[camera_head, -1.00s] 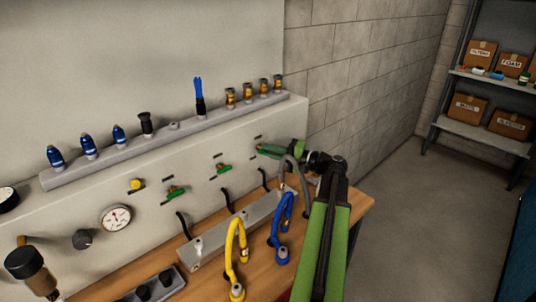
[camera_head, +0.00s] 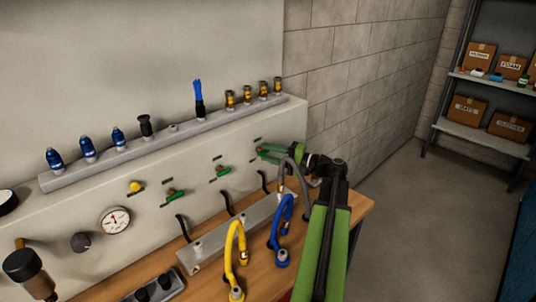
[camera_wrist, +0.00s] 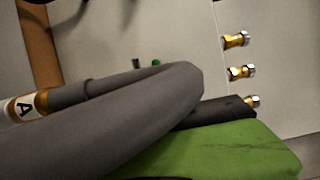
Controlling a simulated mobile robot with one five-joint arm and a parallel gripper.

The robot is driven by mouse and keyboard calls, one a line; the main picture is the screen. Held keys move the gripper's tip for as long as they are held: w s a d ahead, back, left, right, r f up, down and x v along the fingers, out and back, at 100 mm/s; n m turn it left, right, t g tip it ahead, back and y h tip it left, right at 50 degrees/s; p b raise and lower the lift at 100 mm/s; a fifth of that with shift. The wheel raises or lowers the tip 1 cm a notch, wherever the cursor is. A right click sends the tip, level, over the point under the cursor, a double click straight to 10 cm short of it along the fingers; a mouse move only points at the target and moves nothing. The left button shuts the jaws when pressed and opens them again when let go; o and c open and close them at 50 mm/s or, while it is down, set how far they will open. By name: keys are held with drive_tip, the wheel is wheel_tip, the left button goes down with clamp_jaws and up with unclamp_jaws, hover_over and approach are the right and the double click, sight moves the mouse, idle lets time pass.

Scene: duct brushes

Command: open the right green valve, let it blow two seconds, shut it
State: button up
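In the wrist view one green finger (camera_wrist: 220,155) lies along the bottom, behind a thick grey hose (camera_wrist: 110,115). A small green part (camera_wrist: 156,62) shows on the panel beyond the hose.
A rail (camera_head: 105,160) above holds blue, black and brass fittings. A pressure gauge (camera_head: 115,220) sits left. The floor at right is clear.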

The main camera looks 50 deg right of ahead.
drive_tip(key=v, duration=1.7)
drive_tip(key=shift+s, duration=0.15)
